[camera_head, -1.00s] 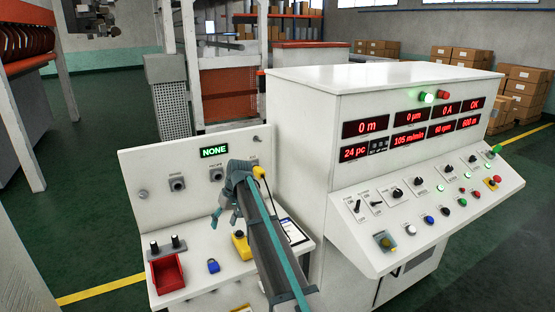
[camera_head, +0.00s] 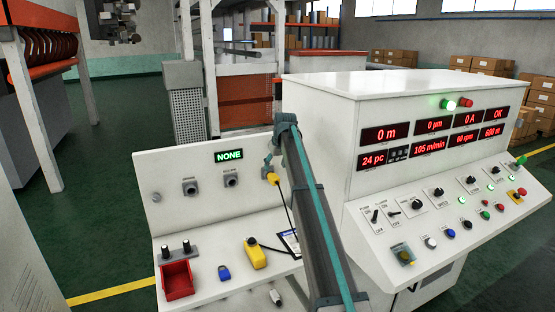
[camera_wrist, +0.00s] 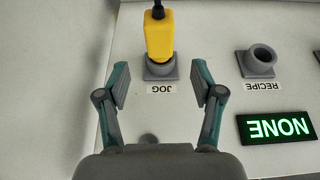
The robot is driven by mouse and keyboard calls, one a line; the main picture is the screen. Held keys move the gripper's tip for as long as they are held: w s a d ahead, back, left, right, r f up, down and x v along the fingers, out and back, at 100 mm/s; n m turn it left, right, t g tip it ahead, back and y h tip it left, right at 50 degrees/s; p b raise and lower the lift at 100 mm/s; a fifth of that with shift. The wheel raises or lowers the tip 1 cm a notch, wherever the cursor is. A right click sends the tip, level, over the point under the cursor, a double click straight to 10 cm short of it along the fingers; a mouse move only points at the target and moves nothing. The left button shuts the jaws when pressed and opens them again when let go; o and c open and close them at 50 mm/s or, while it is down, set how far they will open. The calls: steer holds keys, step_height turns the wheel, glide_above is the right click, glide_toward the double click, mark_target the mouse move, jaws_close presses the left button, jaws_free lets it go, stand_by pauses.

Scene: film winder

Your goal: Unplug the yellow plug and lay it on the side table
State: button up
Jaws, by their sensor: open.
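The yellow plug (camera_wrist: 159,36) sits at the grey socket labelled JOG (camera_wrist: 160,70) in the wrist view, with a black cable at its outer end. In the head view the plug (camera_head: 273,179) shows low on the backboard, beside my arm. My gripper (camera_wrist: 160,85) is open, its two fingers spread to either side of the socket and label in the picture, with nothing held. The plug's body shows beyond the fingertips; I cannot tell any contact. The white side table (camera_head: 215,283) lies below the backboard.
On the table are a red bin (camera_head: 177,280), a blue padlock (camera_head: 224,273), a yellow handset (camera_head: 256,254) with black cable and a clipboard (camera_head: 290,242). The RECIPE socket (camera_wrist: 261,58) is beside JOG. The control console (camera_head: 400,150) stands close on the right.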

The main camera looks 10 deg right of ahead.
mark_target(273, 175)
steer(key=p+x, duration=0.2)
steer(key=x, duration=0.5)
steer(key=shift+f, duration=0.1)
jaws_close()
stand_by(0.5)
